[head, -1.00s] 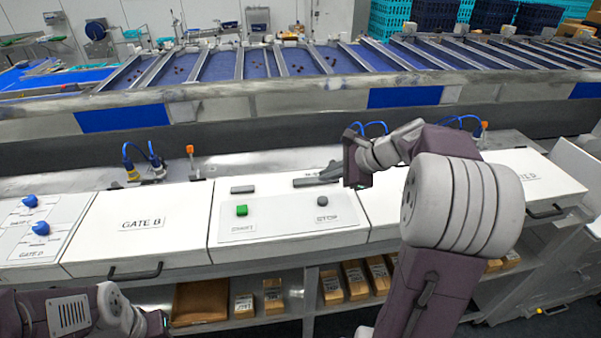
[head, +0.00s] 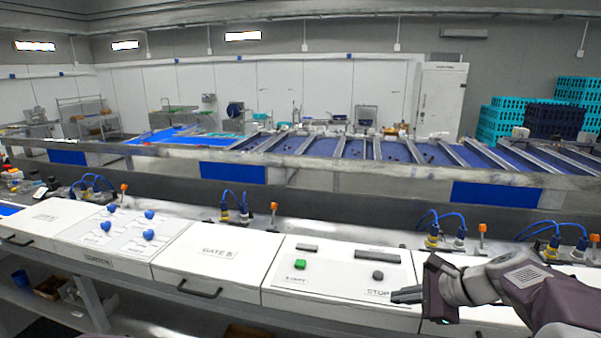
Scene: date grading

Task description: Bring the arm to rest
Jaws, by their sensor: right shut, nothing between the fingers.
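My right gripper (head: 408,296) is at the lower right of the head view, its arm coming in from the right edge. Its fingers are shut with nothing between them and point left. They are just right of the STOP label on the white start/stop panel (head: 330,295). That panel has a green button (head: 300,264) and a dark grey stop button (head: 378,275); the gripper appears clear of both. My left gripper is not in view.
The GATE B box (head: 205,252) stands left of the panel, then a panel with several blue knobs (head: 148,234). Blue cables and orange-topped fittings (head: 274,208) stand behind. A conveyor with blue lanes (head: 320,147) runs across the back. Teal crates (head: 500,115) are stacked at far right.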

